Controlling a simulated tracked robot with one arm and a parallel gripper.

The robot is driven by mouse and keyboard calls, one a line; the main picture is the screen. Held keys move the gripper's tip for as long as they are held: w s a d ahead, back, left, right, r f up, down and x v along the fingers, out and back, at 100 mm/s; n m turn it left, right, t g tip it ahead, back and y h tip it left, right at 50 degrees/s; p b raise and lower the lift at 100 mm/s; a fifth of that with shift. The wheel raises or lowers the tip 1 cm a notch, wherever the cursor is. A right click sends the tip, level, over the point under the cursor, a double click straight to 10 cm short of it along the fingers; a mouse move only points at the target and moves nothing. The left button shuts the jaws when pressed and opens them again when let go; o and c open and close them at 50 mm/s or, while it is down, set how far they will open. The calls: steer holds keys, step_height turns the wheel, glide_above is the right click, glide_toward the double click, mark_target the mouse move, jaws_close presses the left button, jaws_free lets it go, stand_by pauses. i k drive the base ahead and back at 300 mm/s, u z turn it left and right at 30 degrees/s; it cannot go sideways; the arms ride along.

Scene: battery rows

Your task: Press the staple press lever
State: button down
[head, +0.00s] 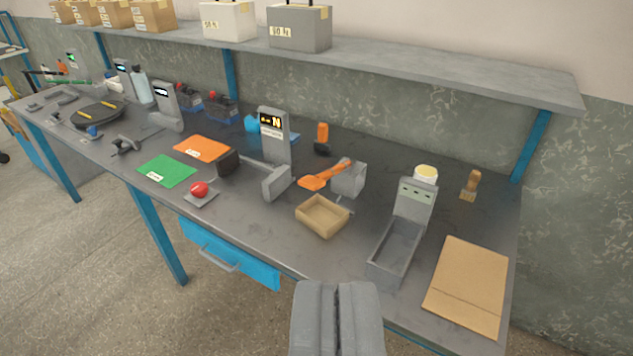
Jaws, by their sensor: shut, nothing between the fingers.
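The staple press appears to be the grey block (349,178) near the middle of the bench, with an orange lever (318,179) sticking out to its left. The lever slopes down toward its wide orange end. My gripper (338,288) is at the bottom of the view, in front of the bench edge. Its two grey fingers are shut together with nothing between them. It is apart from the lever, which lies farther back.
An open cardboard box (322,216) stands just in front of the press. A grey trough (396,251) and flat cardboard (468,285) lie to the right. A red button (200,190) and a grey device with a display (274,137) are to the left. A shelf (440,73) overhangs the back.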

mark_target(314, 183)
steer(key=k, duration=1.15)
steer(key=u, duration=0.55)
steer(key=i, duration=2.3)
steer(key=z, duration=0.95)
